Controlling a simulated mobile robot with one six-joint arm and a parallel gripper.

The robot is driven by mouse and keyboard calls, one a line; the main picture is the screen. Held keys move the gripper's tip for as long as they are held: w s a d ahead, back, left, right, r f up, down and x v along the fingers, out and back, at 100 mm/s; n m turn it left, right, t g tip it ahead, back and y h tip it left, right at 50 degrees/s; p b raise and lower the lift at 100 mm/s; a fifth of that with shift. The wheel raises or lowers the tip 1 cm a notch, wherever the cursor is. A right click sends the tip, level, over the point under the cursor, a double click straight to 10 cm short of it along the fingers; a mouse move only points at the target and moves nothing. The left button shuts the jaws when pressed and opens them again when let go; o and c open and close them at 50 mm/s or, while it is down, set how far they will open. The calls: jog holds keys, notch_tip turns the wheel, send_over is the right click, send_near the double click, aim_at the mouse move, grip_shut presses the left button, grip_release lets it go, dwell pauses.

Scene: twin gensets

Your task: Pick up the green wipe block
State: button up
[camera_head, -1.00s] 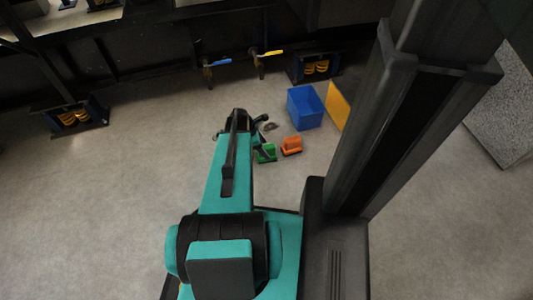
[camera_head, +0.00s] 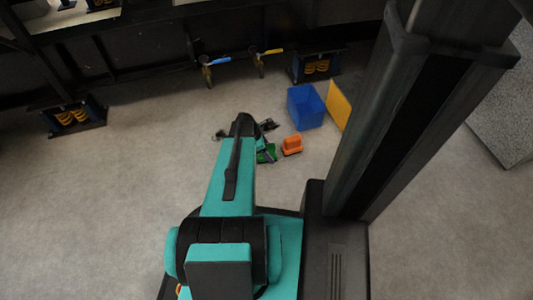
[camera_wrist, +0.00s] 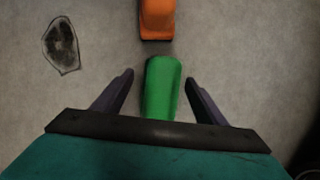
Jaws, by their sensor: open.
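The green wipe block (camera_wrist: 161,87) lies on the grey floor in the wrist view, its near part reaching behind the dark edge of my gripper. My gripper (camera_wrist: 159,82) is open, with one finger on each side of the block and a gap on both sides. I cannot tell how high the fingers are above the floor. In the head view the green block (camera_head: 268,153) shows only in part beside my arm's end, which hides the rest of it.
An orange block (camera_wrist: 157,18) stands just beyond the green one. A blue bin (camera_head: 306,107) and a yellow panel (camera_head: 338,105) stand farther back. Blue and yellow valve handles are at the dark frame.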

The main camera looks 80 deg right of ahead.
jog(key=shift+b+x, duration=0.3)
jog(key=shift+x, duration=0.7)
jog(key=c, duration=1.2)
